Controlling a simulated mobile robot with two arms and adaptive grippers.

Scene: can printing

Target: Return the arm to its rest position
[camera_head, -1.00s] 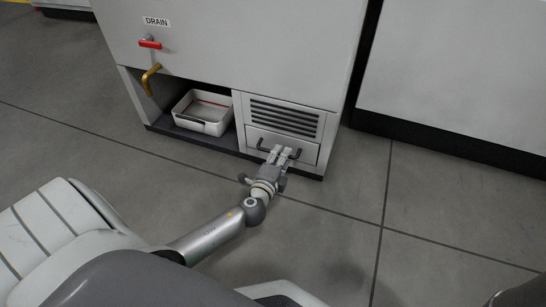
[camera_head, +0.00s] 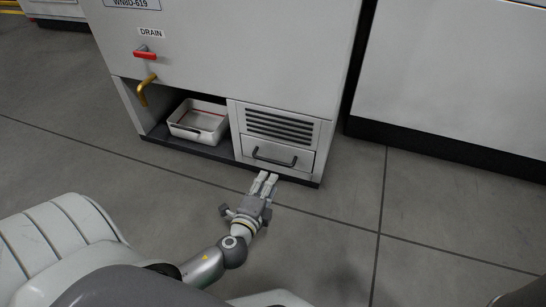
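My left arm reaches in from the lower left. My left gripper (camera_head: 265,184) is in front of the cabinet's lower right part, short of the drawer handle (camera_head: 275,156) and apart from it. Its two fingers point toward the cabinet with a narrow gap between them, and nothing shows between them. The drawer (camera_head: 279,151) below the vent grille looks closed. My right gripper is not in view; only a dark part of my body shows at the lower right corner.
A white tray (camera_head: 183,131) sits in the open bay under the red-handled drain valve (camera_head: 145,53) and brass spout (camera_head: 146,85). Another pale cabinet (camera_head: 455,75) stands at the right. The grey floor (camera_head: 330,225) around the gripper is clear.

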